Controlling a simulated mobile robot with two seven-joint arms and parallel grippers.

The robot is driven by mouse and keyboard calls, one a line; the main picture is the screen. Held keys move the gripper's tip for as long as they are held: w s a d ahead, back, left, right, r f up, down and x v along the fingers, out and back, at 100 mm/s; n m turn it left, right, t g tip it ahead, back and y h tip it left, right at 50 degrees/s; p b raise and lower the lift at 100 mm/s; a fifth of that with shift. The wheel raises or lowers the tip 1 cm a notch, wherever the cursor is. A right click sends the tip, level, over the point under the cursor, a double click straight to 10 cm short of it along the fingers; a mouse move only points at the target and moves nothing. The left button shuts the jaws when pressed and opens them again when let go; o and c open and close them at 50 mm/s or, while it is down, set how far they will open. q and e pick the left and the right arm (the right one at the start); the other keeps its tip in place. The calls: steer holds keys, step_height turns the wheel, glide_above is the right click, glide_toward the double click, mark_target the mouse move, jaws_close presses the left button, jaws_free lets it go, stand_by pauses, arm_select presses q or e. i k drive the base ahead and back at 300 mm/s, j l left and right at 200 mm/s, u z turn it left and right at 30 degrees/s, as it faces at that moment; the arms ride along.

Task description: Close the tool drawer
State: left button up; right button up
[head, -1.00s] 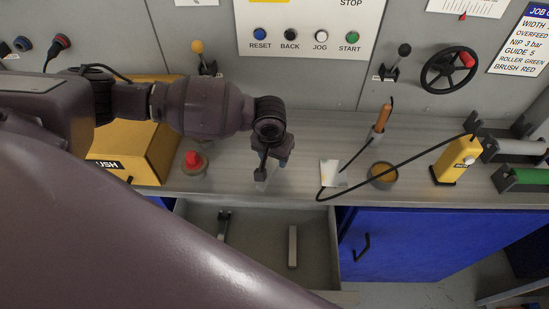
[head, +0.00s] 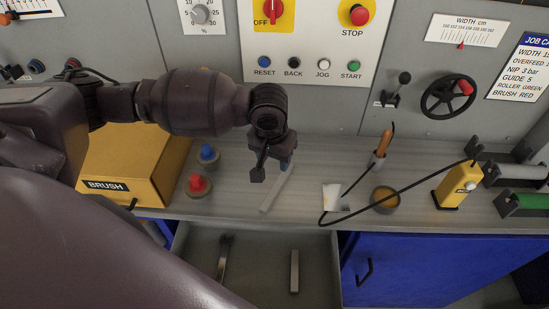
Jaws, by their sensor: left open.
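The tool drawer (head: 318,258) is pulled out below the worktop, in the lower middle of the head view. A dark-handled tool (head: 224,258) and a pale metal bar (head: 294,271) lie in it. Its front is cut off by the bottom edge, and its left part is hidden behind my arm. My left gripper (head: 268,172) is open above the worktop, behind the drawer, with nothing seen between its fingers. My right gripper does not show.
A yellow BRUSH box (head: 140,160), red knob (head: 197,184) and blue knob (head: 208,154) stand left on the worktop (head: 300,205). A blue cupboard door (head: 420,265) adjoins the drawer.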

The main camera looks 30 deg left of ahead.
mark_target(258, 270)
steer(key=k, duration=1)
